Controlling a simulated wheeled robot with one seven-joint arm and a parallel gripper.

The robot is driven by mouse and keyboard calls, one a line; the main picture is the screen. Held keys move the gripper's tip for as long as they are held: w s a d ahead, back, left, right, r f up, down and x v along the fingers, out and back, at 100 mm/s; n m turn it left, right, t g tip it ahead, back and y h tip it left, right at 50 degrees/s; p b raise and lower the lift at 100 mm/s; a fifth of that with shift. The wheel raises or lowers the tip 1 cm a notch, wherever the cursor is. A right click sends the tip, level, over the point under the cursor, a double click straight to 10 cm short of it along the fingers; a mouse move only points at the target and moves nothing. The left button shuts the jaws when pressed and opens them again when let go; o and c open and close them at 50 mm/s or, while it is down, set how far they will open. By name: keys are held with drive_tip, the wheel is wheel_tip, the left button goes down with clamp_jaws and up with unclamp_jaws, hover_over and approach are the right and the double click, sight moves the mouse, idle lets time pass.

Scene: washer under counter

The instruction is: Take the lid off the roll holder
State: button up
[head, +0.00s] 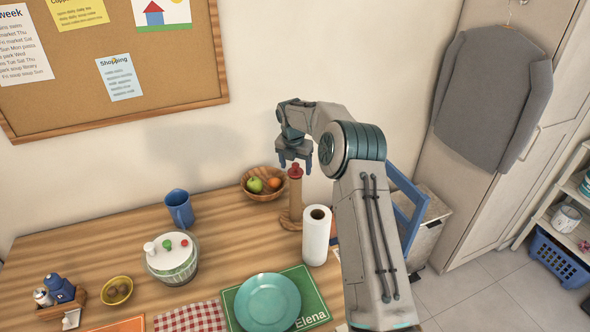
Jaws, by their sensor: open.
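The roll holder (295,206) is an upright wooden post on a round base near the back right of the table. A red lid (295,171) sits on top of the post. My gripper (295,164) is open with its fingers pointing down, just above the red lid or around its top; I cannot tell whether they touch. A white paper roll (316,236) stands on the table in front of the holder, apart from the post.
A wooden fruit bowl (256,195) is close behind and left of the holder. A blue chair (408,200) is at the right.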

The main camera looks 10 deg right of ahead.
sight(296, 163)
drive_tip(key=c, duration=1)
drive_tip(key=shift+c, duration=0.2)
drive_tip(key=shift+r, duration=0.5)
wheel_tip(296, 163, up, 2)
drive_tip(key=shift+r+b, duration=0.25)
drive_tip(key=shift+b, duration=0.5)
drive_tip(key=w+d+r, duration=0.2)
drive_tip(key=d+r, duration=0.5)
drive_tip(key=d, duration=0.4)
drive_tip(key=shift+r, duration=0.15)
